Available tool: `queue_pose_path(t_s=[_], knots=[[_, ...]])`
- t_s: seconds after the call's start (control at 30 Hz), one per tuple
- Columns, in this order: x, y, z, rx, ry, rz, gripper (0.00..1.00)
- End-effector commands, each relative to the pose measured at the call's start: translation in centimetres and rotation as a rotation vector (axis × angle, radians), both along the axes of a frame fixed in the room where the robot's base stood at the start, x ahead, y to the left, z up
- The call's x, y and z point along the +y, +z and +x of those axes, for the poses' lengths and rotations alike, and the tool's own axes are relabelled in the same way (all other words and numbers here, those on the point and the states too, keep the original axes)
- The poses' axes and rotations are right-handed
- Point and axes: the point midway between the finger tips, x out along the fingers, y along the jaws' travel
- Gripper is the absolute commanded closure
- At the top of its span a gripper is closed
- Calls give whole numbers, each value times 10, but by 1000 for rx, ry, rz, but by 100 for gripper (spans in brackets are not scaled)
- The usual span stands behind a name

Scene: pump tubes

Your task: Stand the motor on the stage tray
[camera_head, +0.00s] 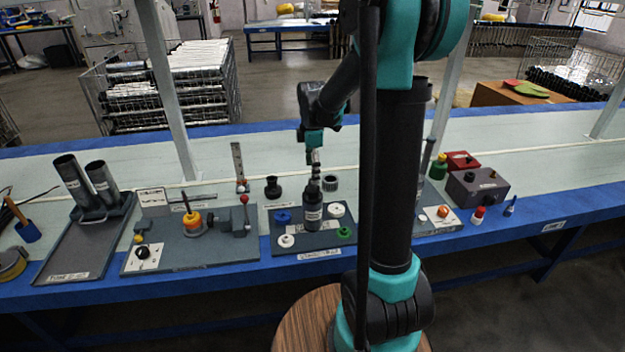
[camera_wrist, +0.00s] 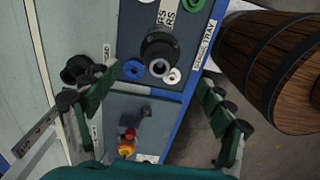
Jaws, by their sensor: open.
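The motor (camera_head: 312,208) is a dark cylinder with a pale label and a narrower top. It looks upright on the stage tray (camera_head: 310,246), among coloured rings. In the wrist view I look down on the motor (camera_wrist: 160,50), with a round hub on top, over the grey tray (camera_wrist: 130,35) and its label strip. My gripper (camera_head: 315,158) hangs above the motor in the head view. In the wrist view its fingers (camera_wrist: 158,78) are spread wide, with the motor just beyond the gap between the tips. Nothing is held.
Blue (camera_head: 283,217), white (camera_head: 336,210) and green (camera_head: 344,232) rings lie on the tray. A fixture board (camera_head: 190,255) stands left, with an orange part on it. Dark round parts (camera_head: 273,187) stand behind. A grey box (camera_head: 477,188) is at right. A wooden barrel shape (camera_wrist: 275,65) shows in the wrist view.

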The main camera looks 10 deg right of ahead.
Motion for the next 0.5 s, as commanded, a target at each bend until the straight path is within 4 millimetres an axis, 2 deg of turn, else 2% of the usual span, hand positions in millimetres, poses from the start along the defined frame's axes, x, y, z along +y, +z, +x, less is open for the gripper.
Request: queue_pose_path(t_s=[0.13,0.23,0.37,0.5], knots=[[-2,5,-8,-11,-45,1,18],[-7,5,-28,-42,-177,7,18],[-17,-1,-72,-109,-473,34,18],[-26,-15,-125,-183,-834,92,18]])
